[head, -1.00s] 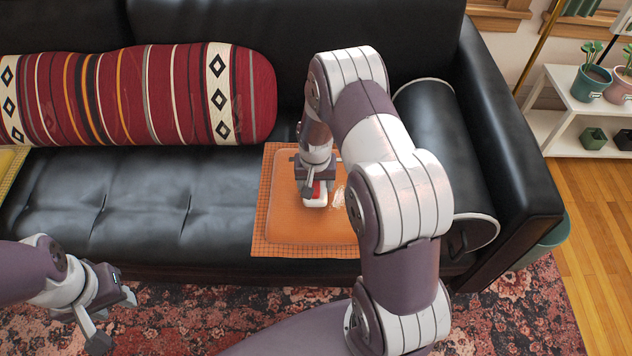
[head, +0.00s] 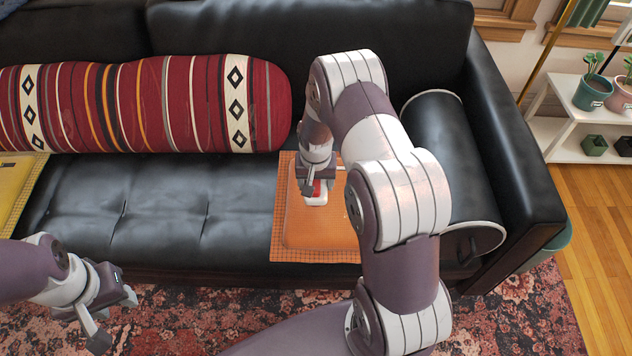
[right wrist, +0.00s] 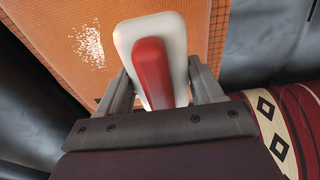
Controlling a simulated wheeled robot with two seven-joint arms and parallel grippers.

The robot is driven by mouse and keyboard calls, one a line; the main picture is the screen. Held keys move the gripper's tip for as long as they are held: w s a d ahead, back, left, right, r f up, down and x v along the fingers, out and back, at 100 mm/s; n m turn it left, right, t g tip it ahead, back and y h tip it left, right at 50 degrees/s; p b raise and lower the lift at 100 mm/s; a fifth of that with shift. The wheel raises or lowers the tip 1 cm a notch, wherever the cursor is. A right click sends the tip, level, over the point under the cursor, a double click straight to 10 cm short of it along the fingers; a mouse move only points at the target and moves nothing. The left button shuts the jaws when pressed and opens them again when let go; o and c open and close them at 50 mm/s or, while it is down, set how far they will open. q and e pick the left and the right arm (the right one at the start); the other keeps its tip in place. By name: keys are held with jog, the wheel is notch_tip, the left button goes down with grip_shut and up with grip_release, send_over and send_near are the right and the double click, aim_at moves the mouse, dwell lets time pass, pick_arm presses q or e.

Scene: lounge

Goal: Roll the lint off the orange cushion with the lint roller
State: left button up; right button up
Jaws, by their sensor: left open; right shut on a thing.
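The orange cushion (head: 312,226) lies on an orange checked cloth on the black sofa seat, partly hidden by my right arm in the head view. My right gripper (head: 313,187) is over the cushion, shut on the lint roller (head: 316,197), which has a white body and a red part. In the right wrist view the roller (right wrist: 152,65) sits between the fingers. A patch of pale lint (right wrist: 89,46) shows there on the orange surface, apart from the roller. Whether the roller touches the cushion I cannot tell. My left gripper (head: 116,318) is open and empty, over the rug.
A striped red bolster (head: 150,105) lies along the sofa back at the left. A black bolster (head: 445,150) lies by the right armrest. A yellow thing (head: 15,185) is at the far left. Bare black seat (head: 160,205) lies between.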

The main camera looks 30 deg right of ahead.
jog(key=shift+r+p, duration=0.75)
jog(key=shift+r, duration=0.5)
